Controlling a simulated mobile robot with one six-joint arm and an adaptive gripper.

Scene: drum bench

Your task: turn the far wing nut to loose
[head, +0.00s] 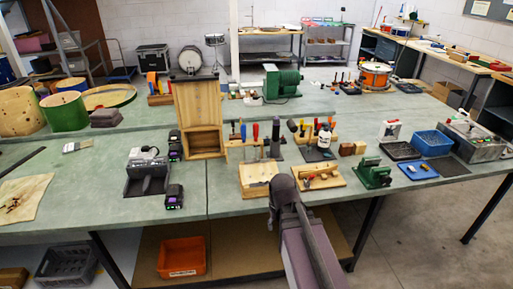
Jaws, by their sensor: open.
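No wing nut can be made out with certainty at this size. A small wooden board (318,177) near the front edge of the bench carries small metal and dark parts, too small to tell apart. A second wooden board or box (258,178) stands just left of it. My arm rises from the bottom of the head view in front of these boards, and its top end partly covers the space between them. My gripper's fingers cannot be seen.
The green bench (100,215) is crowded. A tall wooden cabinet (200,110) stands left of the boards, with a tool rack (240,143) behind them. A green clamp-like device (373,173) is to the right. An orange bin (182,257) sits on the shelf below.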

